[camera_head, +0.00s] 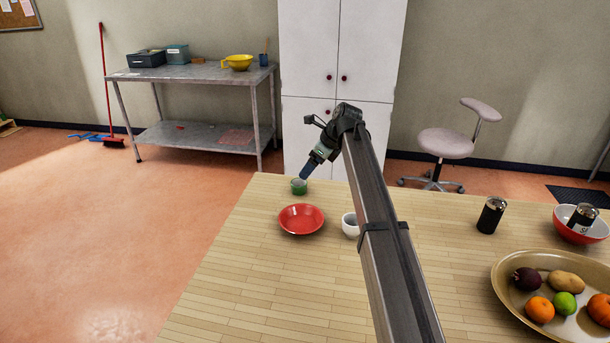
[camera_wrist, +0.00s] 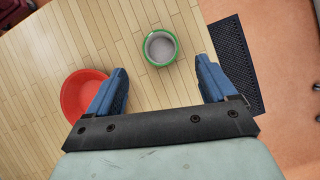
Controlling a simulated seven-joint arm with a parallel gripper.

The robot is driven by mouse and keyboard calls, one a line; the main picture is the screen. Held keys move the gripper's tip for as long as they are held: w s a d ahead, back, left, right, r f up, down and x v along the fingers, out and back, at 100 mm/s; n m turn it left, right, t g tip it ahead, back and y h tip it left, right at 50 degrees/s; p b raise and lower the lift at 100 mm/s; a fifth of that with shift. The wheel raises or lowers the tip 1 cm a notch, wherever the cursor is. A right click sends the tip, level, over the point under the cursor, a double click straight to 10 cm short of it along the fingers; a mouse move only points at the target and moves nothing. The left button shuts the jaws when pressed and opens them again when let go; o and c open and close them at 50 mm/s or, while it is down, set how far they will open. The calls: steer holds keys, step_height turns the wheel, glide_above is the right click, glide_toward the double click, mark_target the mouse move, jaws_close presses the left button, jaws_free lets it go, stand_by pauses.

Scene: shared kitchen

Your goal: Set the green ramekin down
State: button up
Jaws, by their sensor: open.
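The green ramekin (camera_head: 299,186) stands upright on the wooden table near its far left edge. In the wrist view the ramekin (camera_wrist: 174,60) has a green rim and a pale inside, and it lies just beyond the fingertips, between their lines. My gripper (camera_head: 304,176) is at the ramekin, with its blue fingers pointing down toward it. In the wrist view my gripper (camera_wrist: 162,74) is open, with clear gaps between the ramekin and both fingers. Nothing is held.
A red plate (camera_head: 301,219) is close in front of the ramekin; a white cup (camera_head: 350,225) stands right of it, partly behind my arm. A dark can (camera_head: 491,215), a red bowl (camera_head: 571,228) and a tray of produce (camera_head: 505,283) are at right. The front left tabletop is clear.

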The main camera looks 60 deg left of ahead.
steer(key=shift+v, duration=1.5)
